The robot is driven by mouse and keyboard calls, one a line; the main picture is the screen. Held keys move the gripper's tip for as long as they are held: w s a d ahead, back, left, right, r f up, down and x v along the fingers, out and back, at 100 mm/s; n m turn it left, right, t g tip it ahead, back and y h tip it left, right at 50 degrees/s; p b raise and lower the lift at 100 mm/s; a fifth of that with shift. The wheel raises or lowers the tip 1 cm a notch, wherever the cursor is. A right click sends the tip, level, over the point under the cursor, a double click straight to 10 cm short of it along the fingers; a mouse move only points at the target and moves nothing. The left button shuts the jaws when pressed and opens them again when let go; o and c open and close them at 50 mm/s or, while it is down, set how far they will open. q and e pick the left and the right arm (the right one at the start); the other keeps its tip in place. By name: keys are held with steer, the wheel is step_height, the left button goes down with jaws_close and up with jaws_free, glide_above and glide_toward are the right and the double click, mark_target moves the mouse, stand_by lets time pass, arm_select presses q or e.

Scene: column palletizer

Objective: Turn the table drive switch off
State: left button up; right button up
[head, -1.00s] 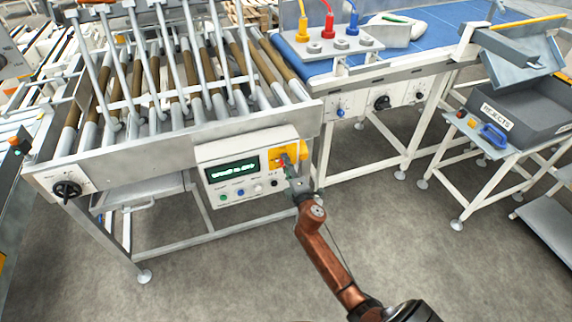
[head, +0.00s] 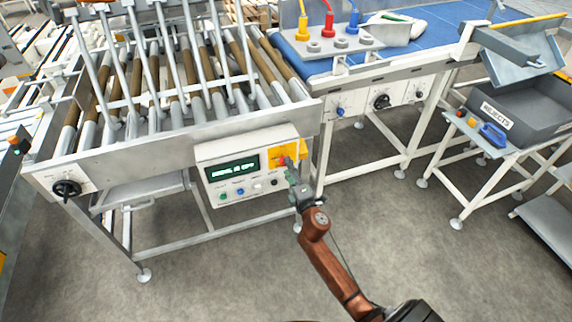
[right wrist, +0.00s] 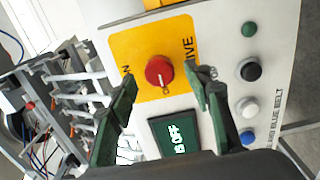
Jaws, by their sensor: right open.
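The drive switch is a red rotary knob (right wrist: 159,71) on a yellow plate (right wrist: 125,50), beside the lettering "ON" and "DRIVE". The plate sits at the right end of a white control box (head: 215,188) on the roller table's front; it also shows in the head view (head: 293,149). The box's dark green display (right wrist: 174,138) shows text ending in "OFF". My right gripper (right wrist: 163,76) is open and empty, its dark green fingers apart on either side of the knob in the wrist view. In the head view the gripper (head: 290,170) is just below and in front of the plate. My left gripper is not in view.
Green, black, white and blue buttons (right wrist: 249,71) line the box near the knob. The roller table (head: 150,138) has upright bars. A blue belt conveyor (head: 440,30) with its own knobs stands right, beyond it a grey rejects bin (head: 530,105). The floor in front is clear.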

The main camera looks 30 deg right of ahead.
steer(key=v, duration=0.8)
steer(key=shift+s+a, duration=0.15)
steer(key=shift+s, duration=0.1)
